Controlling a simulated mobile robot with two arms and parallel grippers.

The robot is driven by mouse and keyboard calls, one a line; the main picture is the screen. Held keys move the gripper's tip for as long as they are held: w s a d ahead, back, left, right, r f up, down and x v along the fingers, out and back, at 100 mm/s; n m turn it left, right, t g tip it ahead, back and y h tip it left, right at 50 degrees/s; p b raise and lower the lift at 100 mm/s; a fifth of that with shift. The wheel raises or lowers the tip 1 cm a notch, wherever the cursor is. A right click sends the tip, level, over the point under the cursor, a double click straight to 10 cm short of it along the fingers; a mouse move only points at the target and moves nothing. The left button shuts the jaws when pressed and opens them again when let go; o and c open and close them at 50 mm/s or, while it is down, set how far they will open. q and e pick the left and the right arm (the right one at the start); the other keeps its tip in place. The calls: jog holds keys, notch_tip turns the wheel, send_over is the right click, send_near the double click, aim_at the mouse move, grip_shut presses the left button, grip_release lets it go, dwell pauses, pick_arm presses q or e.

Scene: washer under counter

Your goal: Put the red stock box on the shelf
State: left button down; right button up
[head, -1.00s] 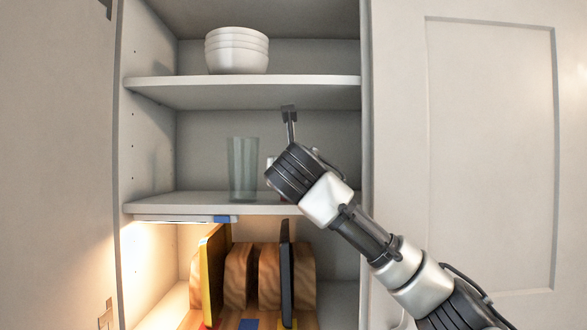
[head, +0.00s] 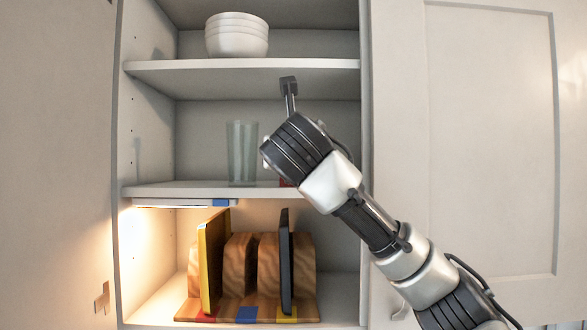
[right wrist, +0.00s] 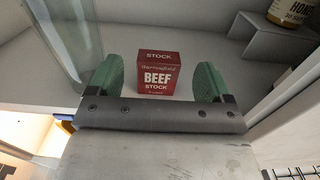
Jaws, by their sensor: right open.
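The red stock box (right wrist: 158,78), labelled "BEEF STOCK", stands upright on a shelf surface in the right wrist view. My right gripper (right wrist: 158,92) is open, with one green finger pad to the left of the box and one to the right. Gaps show between the pads and the box, so it is not gripped. In the head view my right arm reaches into the middle compartment and its wrist hides most of the gripper. A small red patch (head: 286,183) shows below the wrist, just above the middle shelf (head: 165,190). My left gripper is not in view.
A clear glass (head: 242,153) stands left of my wrist, close by. White bowls (head: 237,38) sit on the upper shelf (head: 160,68). Below, a wooden rack (head: 240,285) holds boards. A labelled jar (right wrist: 293,12) stands on a grey step at the right wrist view's upper right.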

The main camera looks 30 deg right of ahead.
jog(key=b+v, duration=0.2)
jog(key=v, duration=0.4)
dwell(0.5)
